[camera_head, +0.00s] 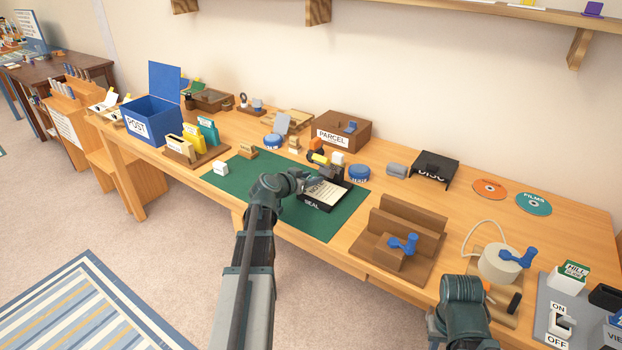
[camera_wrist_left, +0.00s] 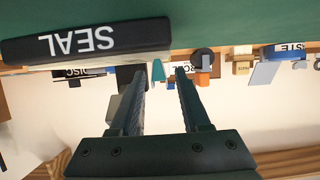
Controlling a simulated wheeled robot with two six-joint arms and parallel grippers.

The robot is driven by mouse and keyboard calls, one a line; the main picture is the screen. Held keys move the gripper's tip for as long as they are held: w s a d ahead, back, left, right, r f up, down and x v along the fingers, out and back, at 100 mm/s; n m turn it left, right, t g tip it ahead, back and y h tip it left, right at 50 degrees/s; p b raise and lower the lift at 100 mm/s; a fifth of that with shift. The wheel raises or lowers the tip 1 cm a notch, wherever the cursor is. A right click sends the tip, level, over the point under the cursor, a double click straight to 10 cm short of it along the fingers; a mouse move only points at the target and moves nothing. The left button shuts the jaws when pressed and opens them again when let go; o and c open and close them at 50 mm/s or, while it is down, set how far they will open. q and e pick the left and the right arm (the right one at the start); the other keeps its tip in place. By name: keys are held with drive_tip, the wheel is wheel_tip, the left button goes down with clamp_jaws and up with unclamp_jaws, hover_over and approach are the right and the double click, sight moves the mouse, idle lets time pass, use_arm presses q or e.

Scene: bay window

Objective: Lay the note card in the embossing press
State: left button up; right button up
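The embossing press is a black tray-like base marked SEAL (camera_head: 311,203) on the green mat. The note card (camera_head: 325,192), pale with dark print, appears to lie in it, partly hidden by my left gripper (camera_head: 318,182). I cannot tell how fully the card is seated.
A white block (camera_head: 220,168) and a small wooden sign (camera_head: 247,152) sit at the mat's left. A blue round tin (camera_head: 359,172) and parcel box (camera_head: 345,131) stand behind. A brown stepped stand (camera_head: 408,225) is to the right. The mat's front (camera_head: 322,231) is clear.

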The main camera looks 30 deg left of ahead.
use_arm(q)
drive_tip(key=shift+r, duration=0.1)
drive_tip(key=shift+s+r+p, duration=0.2)
drive_tip(key=shift+p, duration=0.15)
drive_tip(key=p+v, duration=0.4)
drive_tip(key=v, duration=0.7)
drive_tip(key=shift+s, duration=0.3)
